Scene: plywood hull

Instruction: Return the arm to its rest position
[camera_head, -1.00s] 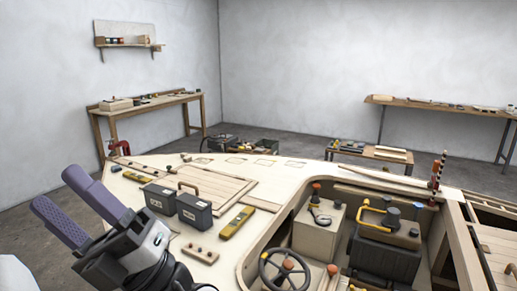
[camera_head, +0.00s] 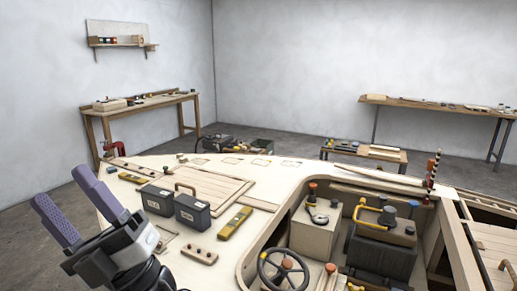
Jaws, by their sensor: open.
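My gripper (camera_head: 72,192) is at the left of the head view, its two purple fingers spread apart and pointing up and to the left. Nothing is between the fingers. It is beside the left edge of the plywood deck (camera_head: 150,160), with the wrist in front of the deck's near left part. The lower arm runs out of the picture at the bottom. No thing touches the fingers as far as I can see.
Two dark cases (camera_head: 192,212) (camera_head: 158,198), a yellow level (camera_head: 234,223) and a wooden strip with knobs (camera_head: 200,255) lie on the deck right of my gripper. A cockpit with a steering wheel (camera_head: 284,271) is further right. A red clamp (camera_head: 112,147) grips the deck's far left edge.

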